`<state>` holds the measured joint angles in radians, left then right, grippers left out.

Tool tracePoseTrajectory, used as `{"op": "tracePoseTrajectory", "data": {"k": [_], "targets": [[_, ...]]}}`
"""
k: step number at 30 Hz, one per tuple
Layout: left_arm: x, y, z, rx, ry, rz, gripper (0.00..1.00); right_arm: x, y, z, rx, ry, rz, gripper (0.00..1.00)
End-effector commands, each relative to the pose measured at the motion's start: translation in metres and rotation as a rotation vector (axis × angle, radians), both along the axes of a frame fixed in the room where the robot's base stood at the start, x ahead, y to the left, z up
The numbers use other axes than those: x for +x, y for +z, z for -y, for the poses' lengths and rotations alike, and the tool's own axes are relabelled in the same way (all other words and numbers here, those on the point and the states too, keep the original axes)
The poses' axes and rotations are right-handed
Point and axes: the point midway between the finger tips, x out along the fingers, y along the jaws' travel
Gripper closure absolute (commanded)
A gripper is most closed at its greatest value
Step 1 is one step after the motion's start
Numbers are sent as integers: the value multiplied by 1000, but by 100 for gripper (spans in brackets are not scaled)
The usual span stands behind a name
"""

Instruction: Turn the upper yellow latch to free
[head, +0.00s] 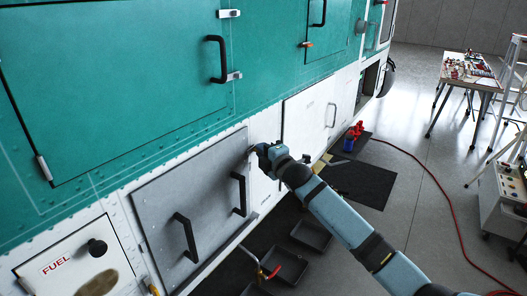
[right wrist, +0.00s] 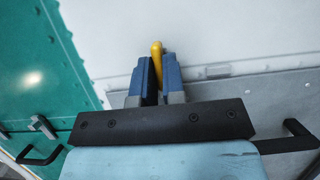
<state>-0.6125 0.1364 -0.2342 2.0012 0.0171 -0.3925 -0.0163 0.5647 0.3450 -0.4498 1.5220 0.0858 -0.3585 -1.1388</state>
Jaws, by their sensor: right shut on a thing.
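A grey rectangular panel (head: 160,205) with two black handles is set in the white lower side of the helicopter. My right gripper (head: 256,149) is at this panel's upper right corner, and its arm reaches in from the lower right. In the right wrist view the blue fingers of my right gripper (right wrist: 158,82) are shut on the upper yellow latch (right wrist: 157,54), which sticks up between the fingertips. The head view hides this latch behind the gripper. Part of the grey panel (right wrist: 270,100) shows beside the fingers. My left gripper is out of view.
Another small yellow part (head: 153,289) shows by the panel's lower edge. A white FUEL door (head: 70,250) is at lower left. Dark trays (head: 282,264) lie on the floor below. A red hose (head: 440,185) crosses the floor, and a work table (head: 468,70) stands far right.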

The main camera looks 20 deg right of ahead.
Motion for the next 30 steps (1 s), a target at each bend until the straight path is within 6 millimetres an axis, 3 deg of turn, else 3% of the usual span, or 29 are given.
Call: {"op": "tracePoseTrajectory", "data": {"k": [11,24,30], "targets": [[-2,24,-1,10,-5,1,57,0,6,0,102,-1,-83,100],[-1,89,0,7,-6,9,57,1,10,2,412,-2,-325,100],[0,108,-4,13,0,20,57,2,9,3,563,-3,-442,100]]}}
